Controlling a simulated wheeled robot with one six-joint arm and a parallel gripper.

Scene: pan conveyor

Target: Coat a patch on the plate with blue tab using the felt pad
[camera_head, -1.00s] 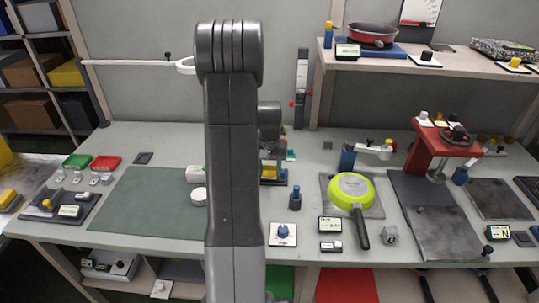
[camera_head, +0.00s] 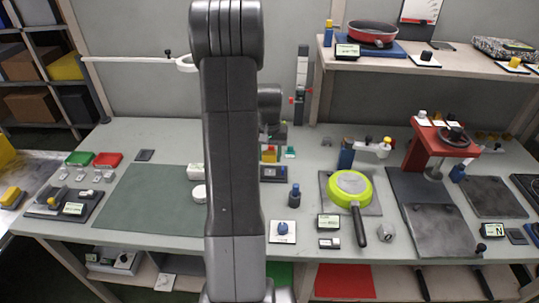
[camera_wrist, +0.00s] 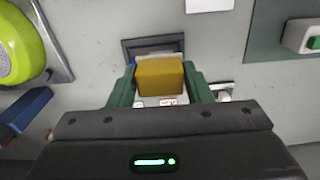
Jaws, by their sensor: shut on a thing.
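My gripper (camera_wrist: 160,82) is shut on a yellow-brown block, which I take to be the felt pad (camera_wrist: 160,76); its green fingers press both sides. The pad's underside is hidden. In the head view my gripper (camera_head: 271,146) holds the yellow block (camera_head: 269,155) above a small dark holder (camera_head: 273,173), which also shows behind the block in the wrist view (camera_wrist: 140,46). Grey plates lie on the right of the bench, one at the front (camera_head: 437,230) and one farther right (camera_head: 500,198). A blue piece (camera_head: 458,173) stands by the right plate; I cannot tell if it is its tab.
A green pan (camera_head: 350,187) lies on a plate right of my arm. A red press (camera_head: 440,148) stands farther right. The green mat (camera_head: 150,205) at left is mostly clear.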

